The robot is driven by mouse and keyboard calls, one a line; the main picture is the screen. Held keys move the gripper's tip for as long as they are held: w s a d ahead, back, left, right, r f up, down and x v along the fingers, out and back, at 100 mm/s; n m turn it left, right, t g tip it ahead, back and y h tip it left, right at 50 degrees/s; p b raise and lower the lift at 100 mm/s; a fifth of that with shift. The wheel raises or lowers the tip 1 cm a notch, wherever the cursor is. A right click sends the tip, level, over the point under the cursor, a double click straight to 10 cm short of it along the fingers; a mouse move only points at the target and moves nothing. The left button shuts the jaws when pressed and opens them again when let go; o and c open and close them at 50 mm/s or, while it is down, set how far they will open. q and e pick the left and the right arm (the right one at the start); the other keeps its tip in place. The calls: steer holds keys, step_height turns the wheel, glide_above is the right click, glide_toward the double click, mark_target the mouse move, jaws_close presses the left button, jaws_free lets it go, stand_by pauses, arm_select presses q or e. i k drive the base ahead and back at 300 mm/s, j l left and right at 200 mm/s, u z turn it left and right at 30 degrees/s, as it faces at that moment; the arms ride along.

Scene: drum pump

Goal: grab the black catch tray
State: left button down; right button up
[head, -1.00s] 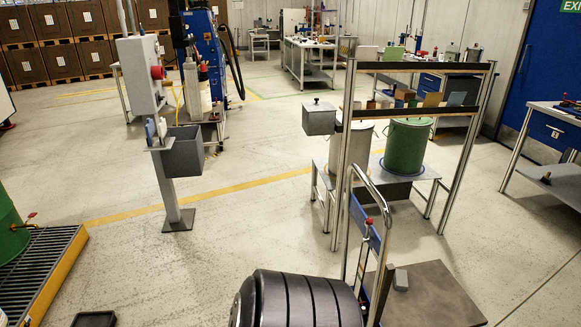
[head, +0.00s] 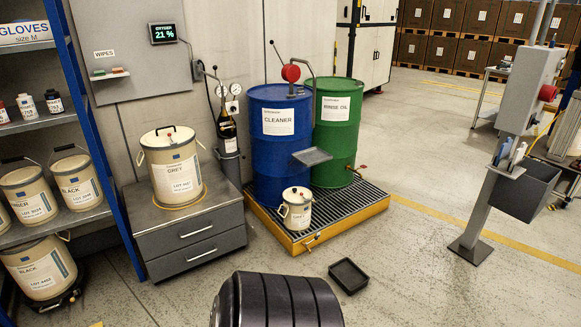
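The black catch tray (head: 348,276) lies flat on the floor at the lower middle of the head view. It is a small, shallow, rectangular tray with a raised rim and looks empty. It sits apart from the yellow-edged spill pallet (head: 372,209), in front of it. Neither of my grippers is in view.
A blue drum (head: 279,155) and a green drum (head: 333,140) stand on the pallet with a small grey-labelled pail (head: 296,209). A grey drawer cabinet (head: 190,236) and shelving are left. A post with a bin (head: 524,190) is right. Floor around the tray is clear.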

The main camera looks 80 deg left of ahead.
mark_target(346, 274)
steer(key=u, duration=2.05)
steer(key=i+l+z, duration=0.25)
steer(key=i+z, duration=0.2)
steer(key=i, duration=0.55)
steer(key=i+j+z, duration=0.1)
steer(key=i+z, duration=0.35)
steer(key=i, duration=0.55)
steer(key=i+l+u, duration=0.2)
steer(key=i, duration=0.2)
steer(key=i+l+u, duration=0.15)
steer(key=i, duration=0.3)
